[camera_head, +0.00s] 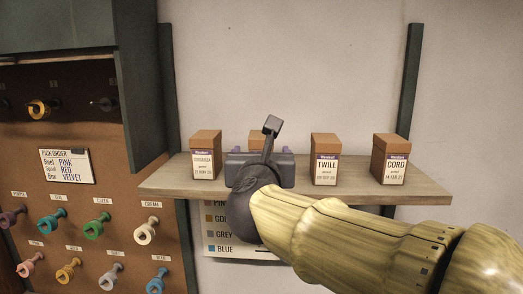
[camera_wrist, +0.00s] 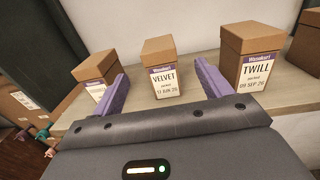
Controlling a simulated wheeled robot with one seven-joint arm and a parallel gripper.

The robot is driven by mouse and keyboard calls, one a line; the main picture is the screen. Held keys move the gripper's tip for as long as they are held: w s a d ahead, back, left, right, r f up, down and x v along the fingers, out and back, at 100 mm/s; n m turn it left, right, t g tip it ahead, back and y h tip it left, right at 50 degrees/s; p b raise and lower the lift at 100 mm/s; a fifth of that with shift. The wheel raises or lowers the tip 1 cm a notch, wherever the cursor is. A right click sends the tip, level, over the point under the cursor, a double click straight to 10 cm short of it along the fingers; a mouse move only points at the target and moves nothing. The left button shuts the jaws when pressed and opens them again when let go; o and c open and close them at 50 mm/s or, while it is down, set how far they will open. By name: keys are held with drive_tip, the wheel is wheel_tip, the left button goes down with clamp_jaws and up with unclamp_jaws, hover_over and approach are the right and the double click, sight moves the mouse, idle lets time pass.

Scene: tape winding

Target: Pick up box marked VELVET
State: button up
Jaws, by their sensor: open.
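The box marked VELVET (camera_wrist: 165,65) is a brown lidded carton with a white and purple label. It stands upright on the shelf in the wrist view, between and beyond my fingers. In the head view only part of its lid (camera_head: 256,136) shows behind my gripper. My gripper (camera_wrist: 158,88) is open, with its two purple fingers spread on either side of the box's front in the picture. I cannot tell how far the fingertips are from the box. In the head view my gripper (camera_head: 262,150) is at the shelf, in front of this box.
On the wooden shelf (camera_head: 308,184), a box (camera_head: 206,155) stands left, the TWILL box (camera_head: 326,158) right, and the CORD box (camera_head: 391,158) farther right. A pick order card (camera_head: 67,166) reading PINK, RED, VELVET hangs on the pegboard of spools at left. Gaps separate the boxes.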

sight(262, 143)
drive_tip(key=w+p, duration=0.2)
drive_tip(key=w, duration=0.5)
drive_tip(key=shift+d, duration=0.25)
drive_tip(key=shift+a, duration=0.1)
drive_tip(key=shift+w+a+p, duration=0.2)
drive_tip(key=shift+w+p, duration=0.1)
drive_tip(key=shift+p, duration=0.3)
drive_tip(key=w+p, duration=0.3)
drive_tip(key=shift+w+a, duration=0.15)
drive_tip(key=shift+w, duration=0.25)
drive_tip(key=shift+w+f, duration=0.2)
drive_tip(key=shift+w, duration=0.1)
drive_tip(key=shift+s, duration=0.15)
